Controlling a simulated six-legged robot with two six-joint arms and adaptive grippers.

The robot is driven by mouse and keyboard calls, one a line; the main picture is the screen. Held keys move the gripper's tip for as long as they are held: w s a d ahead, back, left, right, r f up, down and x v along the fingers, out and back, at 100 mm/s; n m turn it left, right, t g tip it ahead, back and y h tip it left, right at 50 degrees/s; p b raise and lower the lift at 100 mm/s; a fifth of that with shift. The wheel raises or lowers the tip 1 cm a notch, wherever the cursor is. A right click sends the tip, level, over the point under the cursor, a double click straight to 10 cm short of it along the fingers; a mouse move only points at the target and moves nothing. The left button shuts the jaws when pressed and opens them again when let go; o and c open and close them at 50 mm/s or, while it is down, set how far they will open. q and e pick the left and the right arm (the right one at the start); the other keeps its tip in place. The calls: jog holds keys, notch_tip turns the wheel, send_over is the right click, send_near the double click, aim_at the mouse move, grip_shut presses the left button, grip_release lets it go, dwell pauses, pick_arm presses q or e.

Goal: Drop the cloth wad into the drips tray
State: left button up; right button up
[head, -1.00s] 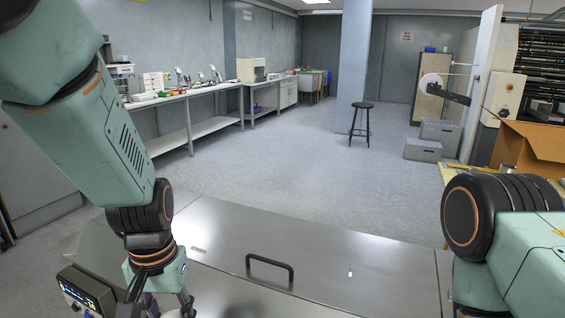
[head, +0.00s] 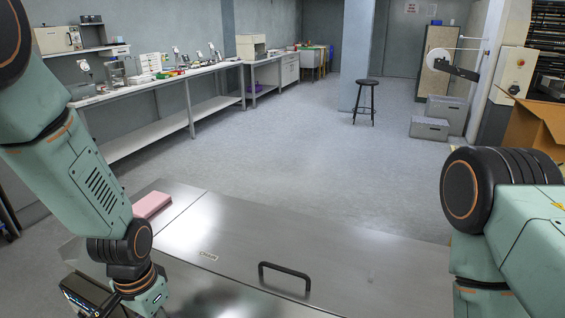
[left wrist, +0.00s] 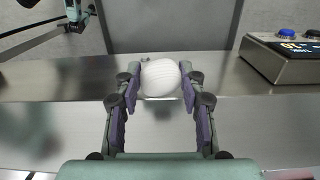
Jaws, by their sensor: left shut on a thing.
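The cloth wad (left wrist: 160,79) is a white, rounded, ridged ball in the left wrist view. My left gripper (left wrist: 160,92) is shut on it, with a purple-padded finger on each side. The wad is in front of a steel surface; I cannot tell its height above it. In the head view my left wrist is at the bottom left, and the fingers and wad are cut off or hidden there. I cannot clearly pick out the drips tray in either view. My right arm shows at the right, but its gripper is out of view.
A steel cover (head: 230,233) with a black handle (head: 285,276) and a small label (head: 208,256) lies in front. A pink block (head: 151,204) sits at its far left. A control box (left wrist: 285,60) with a display and blue button stands at right in the wrist view.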

pick_arm(q)
jog(key=a+f+m+b, duration=0.2)
jog(key=a+f+b, duration=0.1)
jog(key=f+b, duration=0.3)
notch_tip(320, 180, down, 2)
jog(key=shift+w+a+f+m, duration=0.25)
jog(key=shift+w+a+m, duration=0.1)
jog(key=shift+w, duration=0.1)
pick_arm(e)
notch_tip(320, 180, down, 6)
jog(key=shift+s+a, duration=0.15)
jog(key=shift+s, duration=0.05)
